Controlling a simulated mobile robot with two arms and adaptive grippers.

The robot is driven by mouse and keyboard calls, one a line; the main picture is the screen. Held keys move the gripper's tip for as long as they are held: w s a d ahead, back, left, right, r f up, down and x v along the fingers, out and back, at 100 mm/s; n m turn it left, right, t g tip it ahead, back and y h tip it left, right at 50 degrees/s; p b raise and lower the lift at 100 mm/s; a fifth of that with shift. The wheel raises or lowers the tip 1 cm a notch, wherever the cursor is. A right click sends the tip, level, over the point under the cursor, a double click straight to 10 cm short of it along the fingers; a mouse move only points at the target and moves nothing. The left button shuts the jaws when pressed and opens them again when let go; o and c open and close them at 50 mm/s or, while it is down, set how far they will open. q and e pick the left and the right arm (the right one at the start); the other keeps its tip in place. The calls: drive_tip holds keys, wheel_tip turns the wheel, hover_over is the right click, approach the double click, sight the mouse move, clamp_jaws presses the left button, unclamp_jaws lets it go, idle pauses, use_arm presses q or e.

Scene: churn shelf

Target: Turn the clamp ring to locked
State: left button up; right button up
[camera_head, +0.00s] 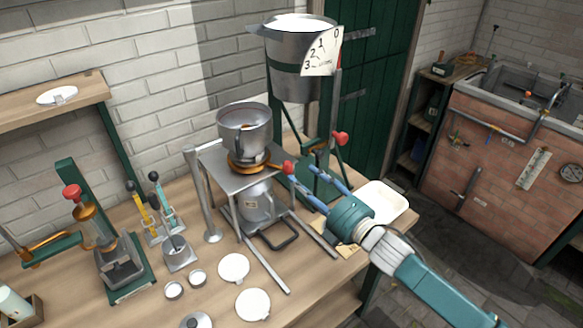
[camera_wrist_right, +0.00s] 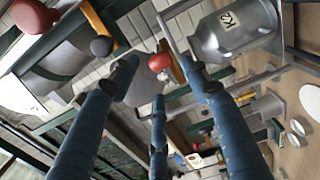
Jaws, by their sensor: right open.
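The clamp ring (camera_head: 248,163) is a brass-orange band around the foot of a metal pot (camera_head: 245,128) on a steel stand. Its short lever ends in a red knob (camera_head: 289,168) and points right, toward my right gripper. My right gripper (camera_head: 309,184) is open, its blue fingers reaching up and left toward the knob. In the right wrist view the red knob (camera_wrist_right: 159,62) shows between the fingertips, with part of the brass lever beside it. I cannot tell whether any finger touches it. Most of the ring is hidden in that view. My left gripper is not in view.
A milk can (camera_head: 257,203) labelled K2 stands under the stand. A large bucket (camera_head: 295,70) with a 0–3 scale stands behind, with another red knob (camera_head: 341,138) close to my right gripper. White discs (camera_head: 253,304) and a tray (camera_head: 381,203) lie on the bench.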

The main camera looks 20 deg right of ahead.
sight(291, 170)
drive_tip(key=p+x, duration=0.1)
drive_tip(key=x, duration=0.5)
drive_tip(key=shift+w, duration=0.15)
drive_tip(key=shift+c, duration=0.5)
clamp_jaws()
